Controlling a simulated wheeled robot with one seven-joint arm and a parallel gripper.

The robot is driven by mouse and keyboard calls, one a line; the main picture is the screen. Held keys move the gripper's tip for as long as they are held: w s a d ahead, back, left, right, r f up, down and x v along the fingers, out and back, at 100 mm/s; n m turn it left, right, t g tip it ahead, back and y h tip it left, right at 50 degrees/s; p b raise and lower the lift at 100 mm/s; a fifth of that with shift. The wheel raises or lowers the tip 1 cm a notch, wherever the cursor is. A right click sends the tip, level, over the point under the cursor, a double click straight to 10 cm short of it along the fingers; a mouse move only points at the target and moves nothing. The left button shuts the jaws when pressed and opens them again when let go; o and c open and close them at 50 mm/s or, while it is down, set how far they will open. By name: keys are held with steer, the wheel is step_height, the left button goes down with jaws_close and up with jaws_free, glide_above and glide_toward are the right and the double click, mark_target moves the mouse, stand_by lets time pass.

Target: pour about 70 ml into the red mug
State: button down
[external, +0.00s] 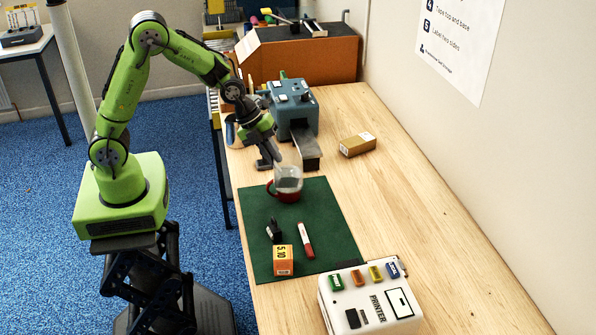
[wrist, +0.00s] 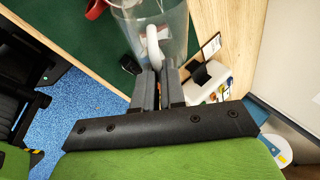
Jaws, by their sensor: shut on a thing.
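My gripper (external: 276,157) is shut on a clear jug (external: 289,177), holding it by its pale handle. In the wrist view the fingers (wrist: 158,88) close on that handle, and the jug's clear wall (wrist: 178,28) shows behind it. The red mug (external: 285,196) stands on the green mat (external: 268,207), its handle to the left. In the external view the jug overlaps the mug's top; whether it touches the rim cannot be told. A little of the red mug (wrist: 96,8) shows at the wrist view's top edge. The jug's liquid level and any stream cannot be made out.
On the mat are a red-and-white marker (external: 305,240), a small black object (external: 274,231) and an orange box (external: 283,260). A white printer (external: 370,300) stands in front, a blue-grey machine (external: 293,105) behind, and a brown carton (external: 357,144) at right.

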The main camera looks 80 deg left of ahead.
mark_target(281, 184)
steer(key=shift+s+d+f+m+y, duration=0.15)
steer(key=shift+d+f+y, duration=0.1)
steer(key=shift+d, duration=0.4)
steer(key=shift+s+d+f+m+y, duration=0.15)
steer(key=shift+d+y, duration=0.1)
steer(key=shift+d, duration=0.35)
steer(key=shift+d+t+y+b, duration=0.3)
steer(key=shift+d+y+b, duration=0.1)
steer(key=shift+y, duration=0.2)
steer(key=shift+d+r, duration=0.1)
steer(key=shift+d, duration=0.05)
steer(key=shift+s+d+f+m+y+b, duration=0.1)
steer(key=shift+d+f+m+y+b, duration=0.15)
steer(key=shift+f+y+b, duration=0.35)
steer(key=f+y, duration=0.1)
steer(key=d+f+y+b, duration=0.1)
steer(key=shift+d+m+t+y, duration=0.15)
steer(key=shift+m+t+y, duration=0.15)
steer(key=shift+m, duration=0.05)
